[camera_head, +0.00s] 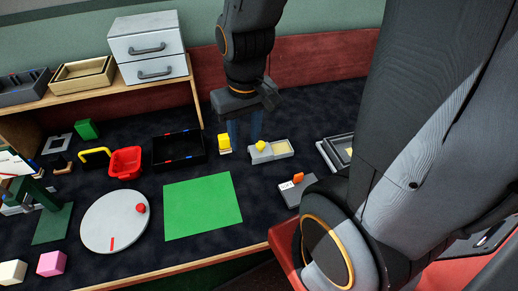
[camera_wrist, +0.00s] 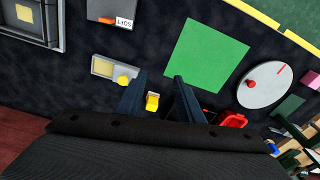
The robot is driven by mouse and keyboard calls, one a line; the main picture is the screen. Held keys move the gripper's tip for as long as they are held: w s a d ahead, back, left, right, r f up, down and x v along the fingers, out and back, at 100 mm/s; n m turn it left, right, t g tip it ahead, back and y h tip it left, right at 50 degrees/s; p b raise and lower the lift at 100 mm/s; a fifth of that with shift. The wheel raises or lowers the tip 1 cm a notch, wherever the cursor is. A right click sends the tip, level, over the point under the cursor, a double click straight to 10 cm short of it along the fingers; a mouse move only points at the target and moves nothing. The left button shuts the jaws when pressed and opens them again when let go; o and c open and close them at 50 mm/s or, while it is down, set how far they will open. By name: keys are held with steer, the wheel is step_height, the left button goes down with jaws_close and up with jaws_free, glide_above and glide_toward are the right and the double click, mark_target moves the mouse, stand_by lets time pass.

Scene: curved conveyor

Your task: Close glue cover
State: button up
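My gripper (camera_head: 243,128) hangs over the dark table with its two blue fingers apart and nothing held. Its fingers also show in the wrist view (camera_wrist: 157,88). A small yellow item with a pale part (camera_head: 224,143) stands just beside the left finger in the head view. In the wrist view this yellow item (camera_wrist: 152,102) appears between the fingers, nearer the left one. A grey tray (camera_head: 283,148) with a pale recess and a yellow knob (camera_head: 261,146) lies just right of it. I cannot tell which of these is the glue, or the state of its cover.
A black tray (camera_head: 160,152) and a red basket (camera_head: 126,176) stand to the left. A green mat (camera_head: 201,207) and a round grey disc (camera_head: 104,226) lie in front. A grey device with an orange switch (camera_head: 292,193) is front right. Drawers (camera_head: 149,47) stand on a shelf behind.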

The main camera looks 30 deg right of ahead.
steer(key=shift+w+f+n, duration=0.15)
steer(key=shift+w+n, duration=0.2)
steer(key=shift+n, duration=0.15)
steer(key=c, duration=0.4)
steer(key=w+n, duration=0.1)
steer(key=n, duration=0.1)
steer(key=w+f+n+h+b, duration=0.1)
steer(key=w+n, duration=0.1)
steer(key=n, duration=0.1)
steer(key=w+f+n+g, duration=0.1)
steer(key=w+n, duration=0.1)
steer(key=n, duration=0.1)
steer(key=shift+a+f+h, duration=0.25)
steer(key=shift+h, duration=0.05)
jaws_close()
steer(key=n+h, duration=0.2)
steer(key=n, duration=0.6)
glide_toward(261, 148)
steer(key=a+f, duration=0.1)
steer(key=f, duration=0.1)
steer(key=w+a+f, duration=0.1)
steer(key=f, duration=0.1)
steer(key=a+f, duration=0.1)
steer(key=a, duration=0.1)
steer(key=shift+w+f, duration=0.4)
steer(key=d, duration=0.3)
steer(key=shift+f+p, duration=0.25)
steer(key=shift+p, duration=0.1)
steer(key=shift+d+f, duration=0.1)
steer(key=shift+d, duration=0.35)
